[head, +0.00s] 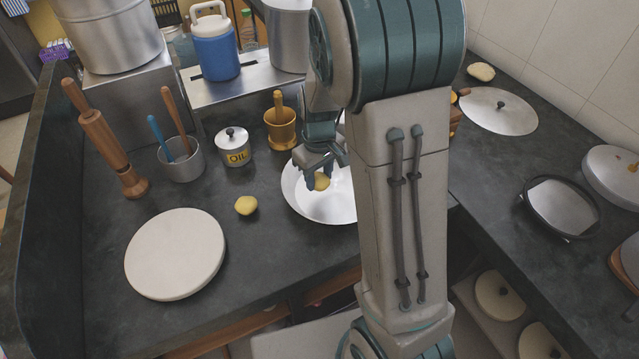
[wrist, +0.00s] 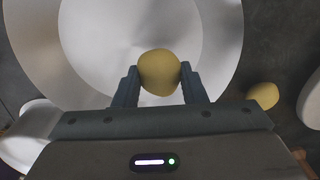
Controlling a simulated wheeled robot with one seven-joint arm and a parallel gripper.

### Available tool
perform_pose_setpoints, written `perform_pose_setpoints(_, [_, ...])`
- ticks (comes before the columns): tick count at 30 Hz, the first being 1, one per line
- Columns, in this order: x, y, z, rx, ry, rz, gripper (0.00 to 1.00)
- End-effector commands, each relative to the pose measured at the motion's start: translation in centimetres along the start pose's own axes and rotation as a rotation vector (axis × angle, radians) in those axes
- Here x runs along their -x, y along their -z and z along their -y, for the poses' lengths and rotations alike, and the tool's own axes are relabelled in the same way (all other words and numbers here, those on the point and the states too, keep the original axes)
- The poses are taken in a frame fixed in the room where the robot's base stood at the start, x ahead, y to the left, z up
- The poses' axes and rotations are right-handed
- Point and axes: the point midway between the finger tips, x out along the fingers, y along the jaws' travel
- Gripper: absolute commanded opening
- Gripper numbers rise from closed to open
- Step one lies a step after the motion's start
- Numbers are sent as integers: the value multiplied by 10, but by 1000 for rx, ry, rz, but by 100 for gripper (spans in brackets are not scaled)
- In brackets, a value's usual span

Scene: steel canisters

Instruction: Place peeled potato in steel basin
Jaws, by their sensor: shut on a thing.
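My gripper (head: 318,180) is shut on a yellow peeled potato (head: 322,182). In the wrist view the potato (wrist: 159,72) sits between the two fingers, over the white inside of the steel basin (wrist: 222,40). In the head view the basin (head: 335,208) is a wide, shallow white bowl on the dark counter, partly hidden by my arm. The held potato appears over the basin's left part; I cannot tell how high it is above the bottom. Another yellow potato (head: 246,205) lies on the counter left of the basin and also shows in the wrist view (wrist: 263,95).
A round white board (head: 175,254) lies at the front left. A wooden rolling pin (head: 104,137) stands at the left.

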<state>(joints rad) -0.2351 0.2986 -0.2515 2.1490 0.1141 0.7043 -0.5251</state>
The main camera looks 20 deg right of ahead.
Motion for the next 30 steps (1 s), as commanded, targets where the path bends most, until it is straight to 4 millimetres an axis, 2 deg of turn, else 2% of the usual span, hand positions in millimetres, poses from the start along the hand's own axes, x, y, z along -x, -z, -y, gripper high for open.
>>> perform_pose_setpoints(3, [-20, -2, 0, 0, 1, 6, 8])
perform_pose_setpoints(6, [-31, -1, 0, -1, 1, 4, 8])
perform_pose_setpoints(20, [-40, -1, -1, 0, 0, 2, 8])
perform_pose_setpoints(21, [-38, -1, 0, 0, 0, 2, 49])
perform_pose_setpoints(22, [-38, -1, 0, 0, 0, 2, 57])
perform_pose_setpoints(23, [-38, -1, 0, 0, 0, 2, 59])
perform_pose_setpoints(30, [-38, -1, 0, 0, 0, 2, 59])
